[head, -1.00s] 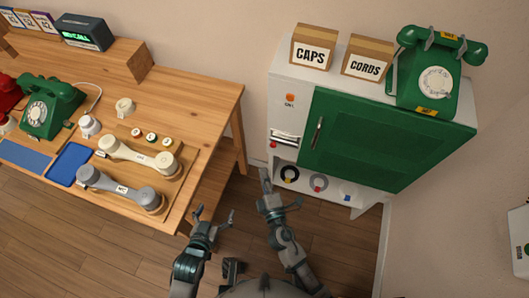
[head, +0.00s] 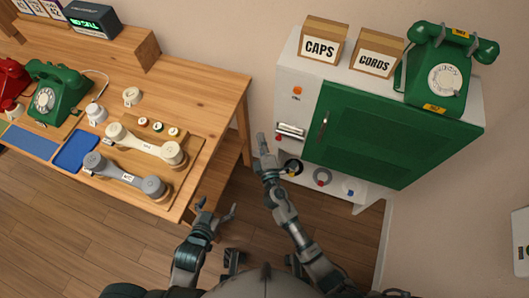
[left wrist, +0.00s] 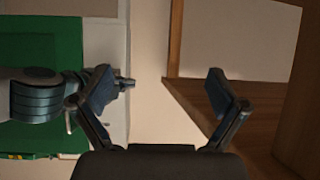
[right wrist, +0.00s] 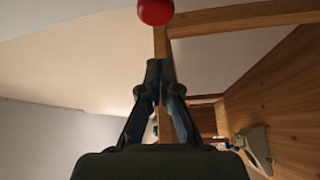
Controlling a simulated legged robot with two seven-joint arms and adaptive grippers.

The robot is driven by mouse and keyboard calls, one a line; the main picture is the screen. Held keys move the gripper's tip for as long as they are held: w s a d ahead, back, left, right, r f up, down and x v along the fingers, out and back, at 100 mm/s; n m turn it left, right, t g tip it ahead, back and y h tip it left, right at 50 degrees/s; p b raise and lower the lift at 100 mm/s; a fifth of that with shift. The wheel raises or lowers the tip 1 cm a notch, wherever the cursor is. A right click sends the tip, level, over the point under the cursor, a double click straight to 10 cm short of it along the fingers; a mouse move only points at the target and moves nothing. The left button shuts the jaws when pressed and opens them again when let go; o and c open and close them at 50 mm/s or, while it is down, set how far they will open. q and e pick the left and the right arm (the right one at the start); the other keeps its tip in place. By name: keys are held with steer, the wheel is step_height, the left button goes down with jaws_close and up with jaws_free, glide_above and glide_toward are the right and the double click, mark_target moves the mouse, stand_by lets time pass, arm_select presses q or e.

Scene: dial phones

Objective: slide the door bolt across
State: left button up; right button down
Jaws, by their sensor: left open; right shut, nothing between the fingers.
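The door bolt (head: 291,131) is a metallic bar on the left part of the white cabinet front, beside the green door (head: 365,135). A red knob (head: 279,137) shows at its left end; a red ball (right wrist: 155,11) shows at the top of the right wrist view. My right gripper (head: 262,141) is shut and empty, just left of the knob, apparently apart from it. In the right wrist view its fingertips (right wrist: 160,68) are together below the red ball. My left gripper (head: 217,208) is open and empty, low between table and cabinet; its spread fingers (left wrist: 160,78) show in its wrist view.
The wooden table (head: 215,85) with phones and handsets stands left of the cabinet. A green phone (head: 447,75) and two boxes, CAPS (head: 320,47) and CORDS (head: 376,57), sit on the cabinet. Cord coils (head: 322,177) lie below the door. Floor between table and cabinet is open.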

mark_target(283, 134)
arm_select(q)
steer(key=shift+s+a+f, duration=0.1)
steer(key=shift+s+f, duration=0.25)
steer(key=shift+s, duration=0.05)
arm_select(e)
steer(key=d, duration=0.4)
steer(key=shift+s+f, duration=0.35)
arm_select(q)
steer(key=shift+s+a+f+g+p, duration=0.25)
steer(key=shift+s+f+g+p, duration=0.15)
steer(key=shift+g, duration=0.2)
arm_select(e)
steer(key=d, duration=0.1)
steer(key=s+d, duration=0.1)
steer(key=d, duration=0.2)
steer(key=shift+s+d, duration=0.3)
steer(key=shift+d, duration=0.1)
arm_select(q)
steer(key=shift+r, duration=0.1)
